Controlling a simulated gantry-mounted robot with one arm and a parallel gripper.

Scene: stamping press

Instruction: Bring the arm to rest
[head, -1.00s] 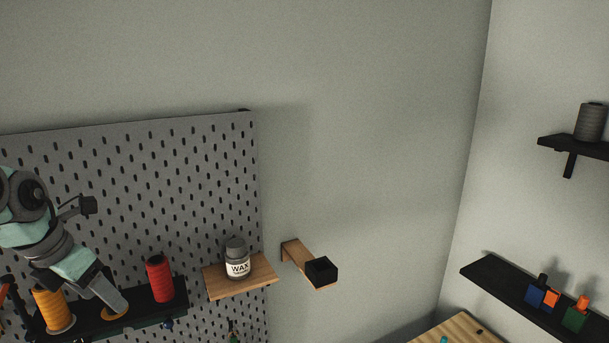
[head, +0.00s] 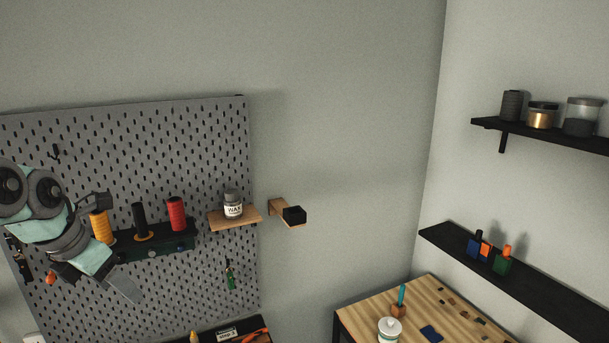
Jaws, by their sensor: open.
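My arm comes in at the left edge of the head view, in front of the pegboard. My gripper (head: 122,284) points down and to the right. It is open with nothing seen in it. From this side its fingers overlap, so the gap between them is hard to see. It appears below the thread shelf and apart from the spools.
A thread shelf (head: 158,247) with orange (head: 101,228), black (head: 140,222) and red (head: 176,214) spools hangs on the pegboard (head: 205,130). A wax jar (head: 232,206) stands on a wooden shelf. A wooden table (head: 400,297) and black wall shelves are at right.

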